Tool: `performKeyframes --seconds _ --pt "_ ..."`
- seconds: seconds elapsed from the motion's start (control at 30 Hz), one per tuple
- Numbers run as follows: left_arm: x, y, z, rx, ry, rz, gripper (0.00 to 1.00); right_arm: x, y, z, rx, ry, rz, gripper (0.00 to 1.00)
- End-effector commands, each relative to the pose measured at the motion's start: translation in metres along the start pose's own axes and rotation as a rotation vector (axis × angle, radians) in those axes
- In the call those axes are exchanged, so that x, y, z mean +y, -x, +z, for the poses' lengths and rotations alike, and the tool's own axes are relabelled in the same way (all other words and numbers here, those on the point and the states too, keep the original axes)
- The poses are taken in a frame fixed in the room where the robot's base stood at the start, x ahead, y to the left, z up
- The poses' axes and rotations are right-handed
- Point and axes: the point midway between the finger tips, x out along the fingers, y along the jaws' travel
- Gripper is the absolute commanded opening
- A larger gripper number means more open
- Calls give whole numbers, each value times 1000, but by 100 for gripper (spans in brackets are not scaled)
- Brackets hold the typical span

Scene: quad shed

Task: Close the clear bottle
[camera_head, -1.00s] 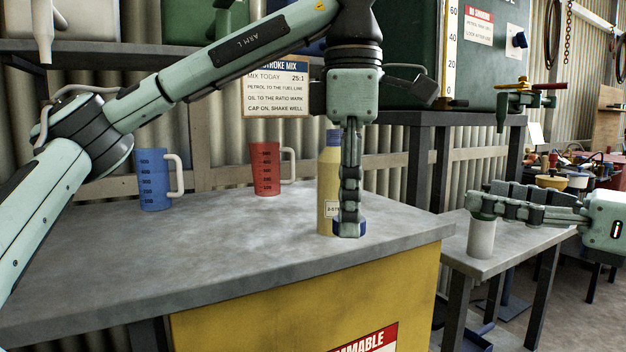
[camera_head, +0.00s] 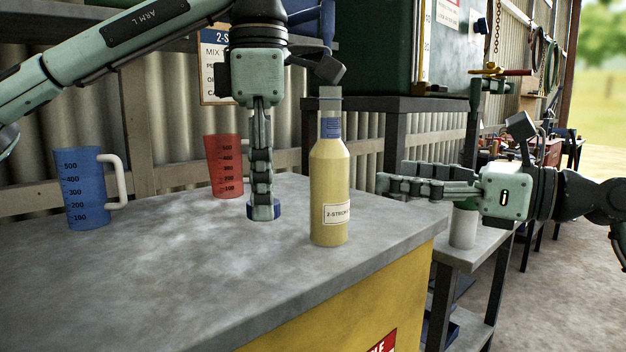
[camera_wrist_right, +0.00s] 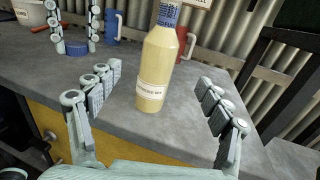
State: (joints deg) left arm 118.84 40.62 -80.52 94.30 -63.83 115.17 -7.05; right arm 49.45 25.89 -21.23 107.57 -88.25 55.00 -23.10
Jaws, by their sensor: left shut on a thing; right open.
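The clear bottle (camera_head: 329,195), filled with yellowish liquid and bearing a 2-stroke label, stands upright near the bench's right end. Its neck has a blue band; no blue cap sits on its top. My left gripper (camera_head: 262,200) points down, shut on a blue cap (camera_head: 264,211) at or just above the bench top, left of the bottle. In the right wrist view the cap (camera_wrist_right: 76,48) shows behind the bottle at left. My right gripper (camera_head: 384,183) is open, right of the bottle. In its wrist view the bottle (camera_wrist_right: 155,75) appears between the spread fingers, not gripped.
A blue measuring jug (camera_head: 84,190) stands at the bench's left and a red jug (camera_head: 222,165) behind my left gripper. A white container (camera_head: 463,228) with a green top stands on a lower side table behind my right gripper. The bench's front area (camera_head: 200,265) is clear.

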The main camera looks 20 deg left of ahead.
Motion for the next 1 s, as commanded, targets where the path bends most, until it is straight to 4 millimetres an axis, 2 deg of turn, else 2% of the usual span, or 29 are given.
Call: performKeyframes --seconds 0.37,0.47,0.73,0.87,1.0 --pt "0 0 0 0 -1 0 24 0 -1 0 -1 0 0 79" --pt "0 3 0 0 0 0 24 0 -11 1 -2 -2 3 79" --pt "0 10 0 0 0 0 24 1 -57 2 -3 -2 3 79" --pt "0 11 0 0 0 0 24 0 -67 1 -2 -1 1 79" --pt "0 10 0 0 0 0 24 0 -68 0 0 0 0 79"
